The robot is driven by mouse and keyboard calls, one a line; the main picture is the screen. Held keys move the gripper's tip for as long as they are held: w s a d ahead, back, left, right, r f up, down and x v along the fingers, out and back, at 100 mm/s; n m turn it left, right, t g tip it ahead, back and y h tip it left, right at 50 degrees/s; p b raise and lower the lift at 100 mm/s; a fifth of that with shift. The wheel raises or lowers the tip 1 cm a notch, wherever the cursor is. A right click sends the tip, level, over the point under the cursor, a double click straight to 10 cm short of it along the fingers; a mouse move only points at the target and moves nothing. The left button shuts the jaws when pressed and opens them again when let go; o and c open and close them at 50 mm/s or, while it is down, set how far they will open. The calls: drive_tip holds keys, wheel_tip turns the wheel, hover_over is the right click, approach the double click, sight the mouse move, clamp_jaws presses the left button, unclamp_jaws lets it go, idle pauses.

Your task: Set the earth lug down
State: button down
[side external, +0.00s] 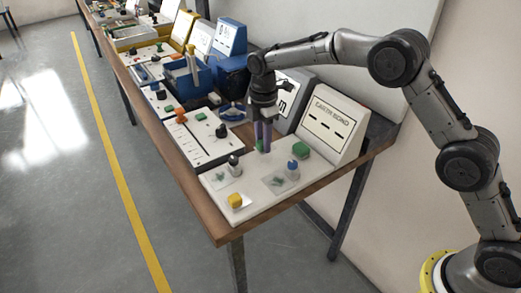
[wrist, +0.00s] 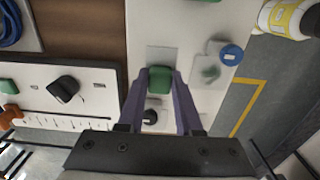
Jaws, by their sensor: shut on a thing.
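A small green block, which I take to be the earth lug (wrist: 160,80), sits between the fingertips of my gripper (wrist: 161,88) in the wrist view. My gripper is shut on it with its two purple fingers. In the side view my gripper (side external: 262,148) points down at the back left of the white earth bond board (side external: 215,183), and a bit of green (side external: 260,145) shows at the tips. A grey square patch (wrist: 160,54) lies beside the block in the wrist view. Whether the block touches the board is not clear.
The board carries a green button (side external: 300,150), a blue knob (side external: 293,164), a dark knob (side external: 234,160) and a yellow block (side external: 235,200). The sloped EARTH BOND panel (side external: 328,122) stands behind. Another white panel with knobs (side external: 197,135) lies to the left.

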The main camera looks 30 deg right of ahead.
sight(261, 150)
drive_tip(key=shift+w+a+f, duration=0.1)
drive_tip(key=shift+w+f, duration=0.2)
drive_tip(key=shift+f, duration=0.05)
drive_tip(key=shift+w+f, duration=0.15)
drive_tip(key=shift+f, duration=1.55)
drive_tip(key=shift+f, duration=0.15)
drive_tip(key=c, duration=0.6)
unclamp_jaws()
wheel_tip(261, 150, up, 12)
drive_tip(key=shift+r, duration=0.2)
